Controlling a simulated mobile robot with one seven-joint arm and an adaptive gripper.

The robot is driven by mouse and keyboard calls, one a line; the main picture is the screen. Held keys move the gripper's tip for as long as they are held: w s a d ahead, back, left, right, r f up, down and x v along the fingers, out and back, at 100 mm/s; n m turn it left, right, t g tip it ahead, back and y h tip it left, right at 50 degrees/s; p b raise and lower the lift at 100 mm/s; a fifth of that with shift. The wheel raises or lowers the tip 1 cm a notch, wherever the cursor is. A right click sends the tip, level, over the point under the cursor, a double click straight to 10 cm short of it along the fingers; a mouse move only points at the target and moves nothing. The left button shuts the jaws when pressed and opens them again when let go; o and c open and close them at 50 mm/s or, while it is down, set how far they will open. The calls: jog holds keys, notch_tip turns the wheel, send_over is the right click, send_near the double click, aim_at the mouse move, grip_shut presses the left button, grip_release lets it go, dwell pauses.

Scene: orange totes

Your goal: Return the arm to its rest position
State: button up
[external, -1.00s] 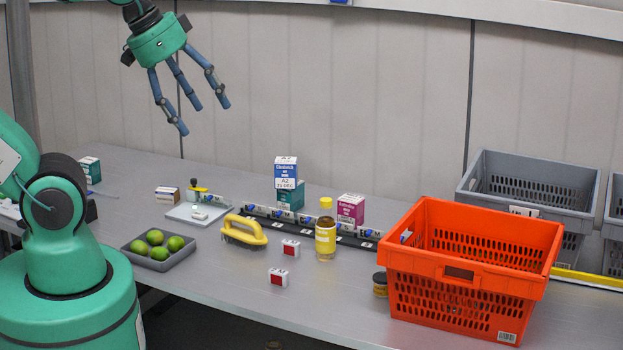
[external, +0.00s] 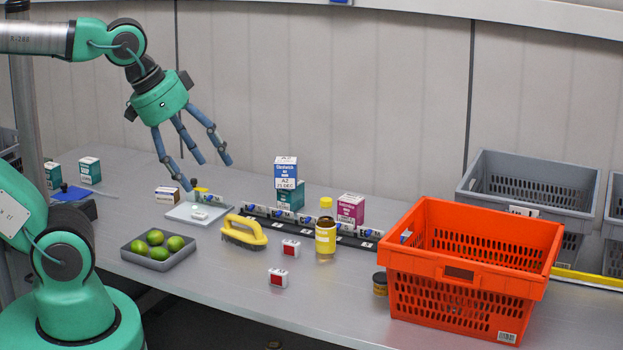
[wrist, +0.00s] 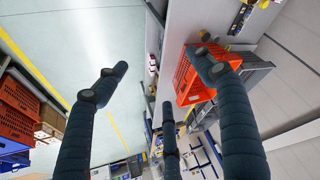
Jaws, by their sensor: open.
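My gripper (external: 200,172) is open and empty. It hangs with its three blue fingers pointing down, above the back left part of the grey table (external: 330,280). The fingertips are near the white tray (external: 186,214) in the picture; the exact height above it is hard to tell. In the wrist view my gripper (wrist: 165,95) shows its fingers spread with nothing between them. The orange tote (external: 470,310) stands on the right of the table, well apart from my gripper, and it also shows in the wrist view (wrist: 187,82).
A grey tray of limes (external: 160,262), a yellow-handled brush (external: 245,232), a yellow-capped bottle (external: 326,238) and small boxes stand along the table. Stacked boxes (external: 286,172) rise behind. Grey crates (external: 530,170) stand at the back right. The air above the table's middle is free.

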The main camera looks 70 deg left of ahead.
notch_tip(320, 180, down, 2)
jog(key=shift+f+b, duration=0.25)
jog(key=shift+b, duration=0.55)
